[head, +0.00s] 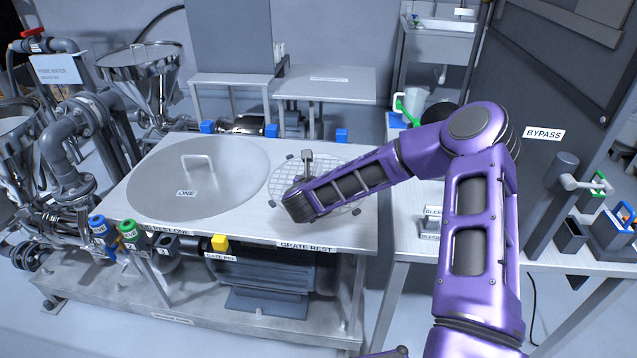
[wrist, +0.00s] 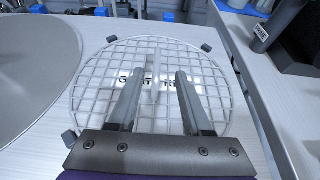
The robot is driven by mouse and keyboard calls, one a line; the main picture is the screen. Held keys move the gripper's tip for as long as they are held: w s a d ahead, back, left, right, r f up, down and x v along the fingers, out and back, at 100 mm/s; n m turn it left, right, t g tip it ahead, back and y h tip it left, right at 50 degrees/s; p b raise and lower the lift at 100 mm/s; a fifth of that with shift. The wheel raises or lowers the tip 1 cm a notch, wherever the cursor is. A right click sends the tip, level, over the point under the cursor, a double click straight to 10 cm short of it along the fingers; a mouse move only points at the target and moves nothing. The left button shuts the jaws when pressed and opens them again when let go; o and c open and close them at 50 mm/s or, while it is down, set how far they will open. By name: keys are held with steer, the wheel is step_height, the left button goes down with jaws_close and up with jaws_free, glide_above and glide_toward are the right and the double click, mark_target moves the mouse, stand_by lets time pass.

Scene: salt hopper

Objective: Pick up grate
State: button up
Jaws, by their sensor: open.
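The grate (head: 343,170) is a round wire mesh disc lying flat on the right part of the steel bench top, partly hidden by my arm in the head view. In the wrist view the grate (wrist: 95,75) fills the middle, with an upright handle (wrist: 155,78) at its centre. My gripper (wrist: 158,75) is open above the grate, one finger on each side of the handle. I cannot tell whether the fingers touch it. In the head view the fingers are hidden behind my arm.
A large round lid (head: 227,168) marked ONE lies left of the grate. Small grey blocks (wrist: 206,47) stand around the grate's edge. Blue blocks (head: 342,135) line the bench's back edge. A side table (head: 420,258) stands at the right, below the BYPASS panel (head: 560,90).

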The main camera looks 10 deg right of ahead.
mark_target(318, 170)
steer(key=x, duration=0.7)
steer(key=shift+w+a+f, duration=0.15)
steer(key=shift+w+f, duration=0.05)
jaws_close()
steer(key=shift+r, duration=0.1)
stand_by(1.2)
